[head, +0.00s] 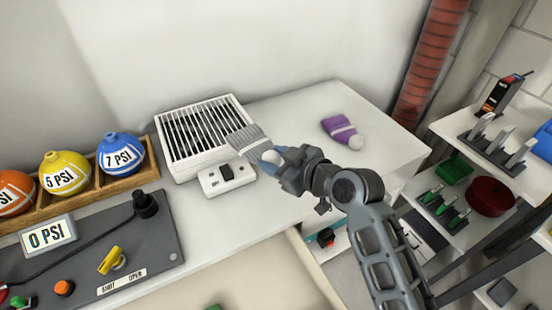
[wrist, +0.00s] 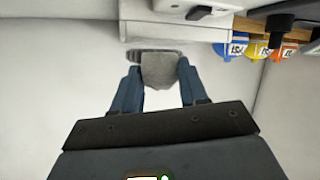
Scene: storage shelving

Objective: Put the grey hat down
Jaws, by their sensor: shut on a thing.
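The grey hat (head: 247,140) is a small ribbed cap with a pale end, held in the air in the head view. My gripper (head: 274,163) is shut on the pale end, and the ribbed part points up and left. The hat overlaps the front right of a white slatted unit in the picture; I cannot tell its exact height or whether it touches. In the wrist view the grey hat (wrist: 160,70) sits between my two blue-grey fingers, with its far end partly hidden.
The white slatted unit (head: 178,120) and a switch box (head: 228,180) stand on the white counter (head: 290,110). A purple hat (head: 341,127) lies to the right, with clear counter around it. Coloured PSI balls (head: 122,152) sit in a wooden rack at left. Shelves (head: 470,135) stand at right.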

